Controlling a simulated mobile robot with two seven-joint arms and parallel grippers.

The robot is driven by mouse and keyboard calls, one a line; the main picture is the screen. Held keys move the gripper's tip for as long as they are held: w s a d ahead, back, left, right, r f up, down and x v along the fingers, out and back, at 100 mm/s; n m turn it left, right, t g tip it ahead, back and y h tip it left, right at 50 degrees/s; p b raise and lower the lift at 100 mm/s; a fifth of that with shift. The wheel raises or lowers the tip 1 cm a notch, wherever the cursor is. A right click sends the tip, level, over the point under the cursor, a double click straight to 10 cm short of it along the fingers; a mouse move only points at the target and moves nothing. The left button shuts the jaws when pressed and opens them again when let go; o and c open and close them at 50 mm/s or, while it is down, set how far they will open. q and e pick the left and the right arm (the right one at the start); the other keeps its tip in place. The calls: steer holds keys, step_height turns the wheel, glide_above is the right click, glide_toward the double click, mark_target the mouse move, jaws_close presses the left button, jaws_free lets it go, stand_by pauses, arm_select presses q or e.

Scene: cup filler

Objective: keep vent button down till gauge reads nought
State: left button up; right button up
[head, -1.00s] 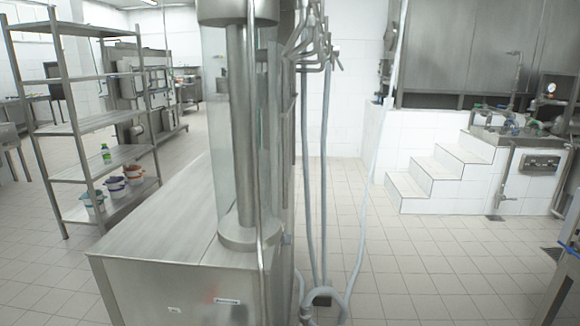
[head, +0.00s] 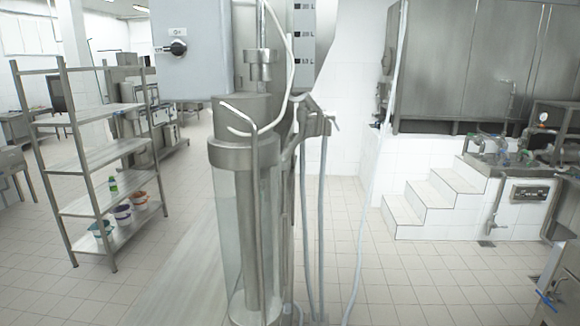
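The cup filler stands in the middle of the head view: a clear cylinder (head: 226,230) with metal collars around a metal column. A grey control box (head: 190,75) at its upper left has a black rotary knob (head: 176,47). A level scale (head: 305,40) with dark marks is at the upper right of the machine. A small round gauge (head: 543,117) sits on pipework at the far right; its reading is too small to tell. I cannot make out a vent button. Neither of my grippers is in view.
A metal shelf rack (head: 100,175) with small buckets and a green bottle stands at the left. Hoses (head: 322,220) hang down right of the machine. White tiled steps (head: 425,205) lead up to a platform at the right. The tiled floor between hoses and steps is clear.

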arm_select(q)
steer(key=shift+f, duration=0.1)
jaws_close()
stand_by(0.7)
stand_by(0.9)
